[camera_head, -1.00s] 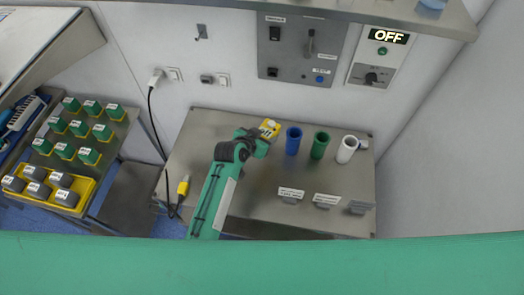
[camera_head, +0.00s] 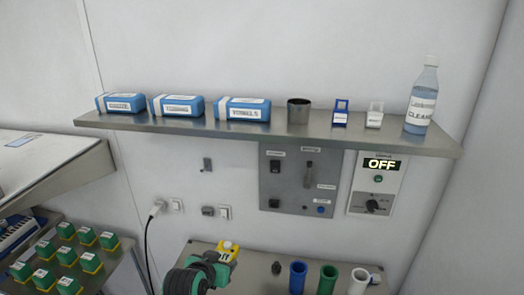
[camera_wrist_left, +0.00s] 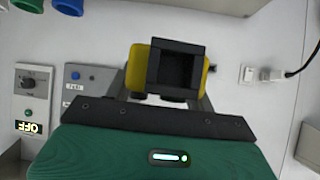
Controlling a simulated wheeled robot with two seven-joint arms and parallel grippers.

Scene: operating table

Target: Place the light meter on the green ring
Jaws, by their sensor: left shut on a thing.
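My left gripper (camera_head: 216,262) is shut on the yellow light meter (camera_head: 228,250), which has a pale dome on top, above the back of the steel table. The light meter also shows in the left wrist view (camera_wrist_left: 138,68), with dark parts in front of it. A green open-topped cylinder (camera_head: 328,278) stands to the right of the gripper, between a blue one (camera_head: 298,276) and a white one (camera_head: 359,280). No separate flat green ring is visible. My right gripper is not in view.
A wall shelf (camera_head: 230,127) holds blue boxes, a metal cup, small holders and a cleaner bottle (camera_head: 423,96). Below are a grey switch panel (camera_head: 290,187) and a box (camera_head: 379,185) reading OFF. A rack of green-and-yellow blocks (camera_head: 67,257) stands at left.

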